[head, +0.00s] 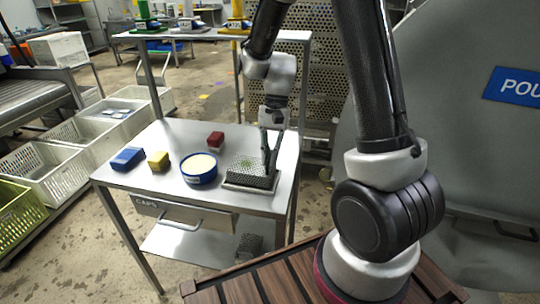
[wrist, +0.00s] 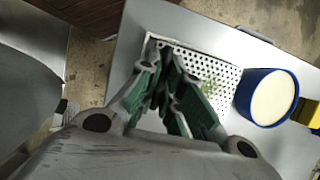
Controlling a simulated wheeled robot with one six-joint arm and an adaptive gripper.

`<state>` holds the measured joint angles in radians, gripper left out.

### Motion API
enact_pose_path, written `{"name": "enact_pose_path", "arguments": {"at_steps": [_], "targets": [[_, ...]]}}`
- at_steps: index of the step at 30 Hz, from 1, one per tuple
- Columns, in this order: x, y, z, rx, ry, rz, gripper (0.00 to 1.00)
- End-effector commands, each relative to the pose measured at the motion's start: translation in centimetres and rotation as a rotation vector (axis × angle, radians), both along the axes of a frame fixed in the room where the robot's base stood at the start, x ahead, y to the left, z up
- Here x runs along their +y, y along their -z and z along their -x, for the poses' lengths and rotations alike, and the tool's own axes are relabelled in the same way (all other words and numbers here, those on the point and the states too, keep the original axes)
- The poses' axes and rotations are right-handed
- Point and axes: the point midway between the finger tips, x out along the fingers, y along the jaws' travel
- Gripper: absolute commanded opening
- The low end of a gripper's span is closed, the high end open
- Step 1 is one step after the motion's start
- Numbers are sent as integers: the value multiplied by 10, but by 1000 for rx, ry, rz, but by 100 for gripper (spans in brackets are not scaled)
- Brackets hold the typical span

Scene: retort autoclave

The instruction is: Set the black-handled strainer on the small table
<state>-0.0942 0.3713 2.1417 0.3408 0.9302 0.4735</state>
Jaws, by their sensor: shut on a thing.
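The strainer (head: 247,170), a perforated metal box with green bits in it, is at the right part of the small table's top (head: 150,186). In the wrist view the strainer (wrist: 212,76) lies beyond my fingers, with a pale rim along its edge. My gripper (head: 269,168) points down at the strainer's right side. In the wrist view my gripper's (wrist: 172,88) green-padded fingers are close together at its near edge, shut on it. The black handle does not show clearly; the fingers cover that part. I cannot tell whether the strainer rests fully on the table.
A drawer (head: 184,215) is below the top. The table's front left is clear. White crates (head: 48,170) stand left.

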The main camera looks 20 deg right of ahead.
Motion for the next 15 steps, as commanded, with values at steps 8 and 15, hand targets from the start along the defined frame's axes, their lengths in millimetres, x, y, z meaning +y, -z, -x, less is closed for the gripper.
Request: {"name": "enact_pose_path", "arguments": {"at_steps": [8,15], "targets": [[0,3,0,1,0,-1,0],[0,6,0,0,0,0,0]]}}
